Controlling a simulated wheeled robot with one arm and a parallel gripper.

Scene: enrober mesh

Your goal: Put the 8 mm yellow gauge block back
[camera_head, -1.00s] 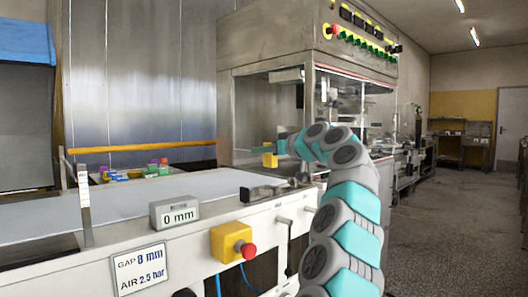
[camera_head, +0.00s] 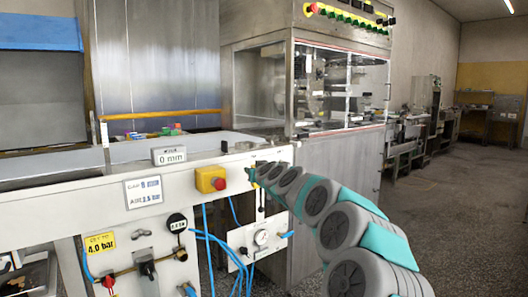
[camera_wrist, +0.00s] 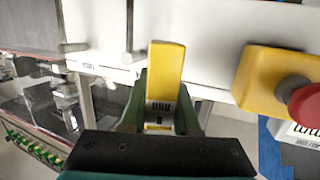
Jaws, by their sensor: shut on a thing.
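The yellow gauge block (camera_wrist: 167,65) is upright in the wrist view, with a dark printed label near its lower end. My gripper (camera_wrist: 160,112) is shut on that lower end, with a green finger on each side. In the head view my gripper (camera_head: 252,172) is at the front side of the conveyor, right of the yellow stop-button box; I cannot make out the block there. Several small coloured blocks (camera_head: 150,133) stand in a group at the conveyor's far side. I cannot read their sizes.
The grey display (camera_head: 168,156) on the conveyor's front edge reads 0 mm. The yellow box with a red button (camera_head: 210,179) juts from the front; it also shows in the wrist view (camera_wrist: 262,75). A glass-walled machine (camera_head: 335,85) stands behind. Floor on the right is clear.

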